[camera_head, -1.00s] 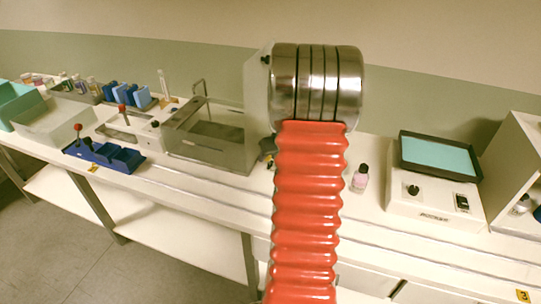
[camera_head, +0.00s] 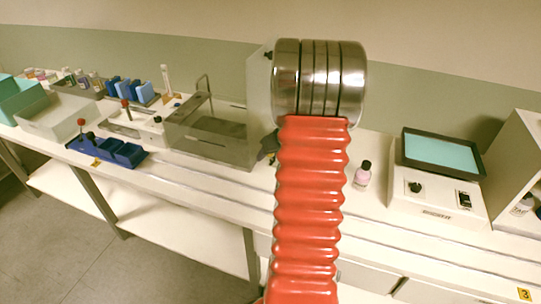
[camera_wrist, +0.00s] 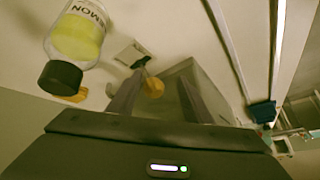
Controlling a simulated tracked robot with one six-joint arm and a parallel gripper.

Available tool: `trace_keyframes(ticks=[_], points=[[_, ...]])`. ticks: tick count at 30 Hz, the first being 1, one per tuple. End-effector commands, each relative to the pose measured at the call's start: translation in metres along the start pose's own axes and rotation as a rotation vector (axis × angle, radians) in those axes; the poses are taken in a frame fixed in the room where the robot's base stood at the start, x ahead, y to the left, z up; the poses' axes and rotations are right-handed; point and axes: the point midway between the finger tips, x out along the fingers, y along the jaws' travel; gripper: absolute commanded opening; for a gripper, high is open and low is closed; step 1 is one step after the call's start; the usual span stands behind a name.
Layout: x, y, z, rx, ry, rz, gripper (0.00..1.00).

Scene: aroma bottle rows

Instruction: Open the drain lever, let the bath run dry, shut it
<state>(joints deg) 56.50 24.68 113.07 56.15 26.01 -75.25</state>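The bath appears to be the see-through grey tank (camera_head: 222,144) left of my arm in the head view, with a bent metal pipe over it. I cannot make out its water level. My gripper (camera_wrist: 160,84) shows in the wrist view with its two dark fingers apart. A round orange knob (camera_wrist: 153,88) shows between the fingers, near a small black piece (camera_wrist: 140,62); I cannot tell whether this is the drain lever. No finger clearly touches the knob. In the head view my arm hides most of the gripper and the bench behind it.
A lemon bottle (camera_wrist: 78,38) with a black cap is close by the left finger in the wrist view. Red-knobbed levers (camera_head: 125,104) stand at left.

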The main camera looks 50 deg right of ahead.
Motion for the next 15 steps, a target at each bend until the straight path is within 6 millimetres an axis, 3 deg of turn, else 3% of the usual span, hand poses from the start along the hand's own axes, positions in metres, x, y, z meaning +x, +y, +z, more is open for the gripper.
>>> trace_keyframes(ticks=[15], points=[[-0.0067, 0.0013, -0.0016, 0.000, 0.004, 0.002, 0.43]])
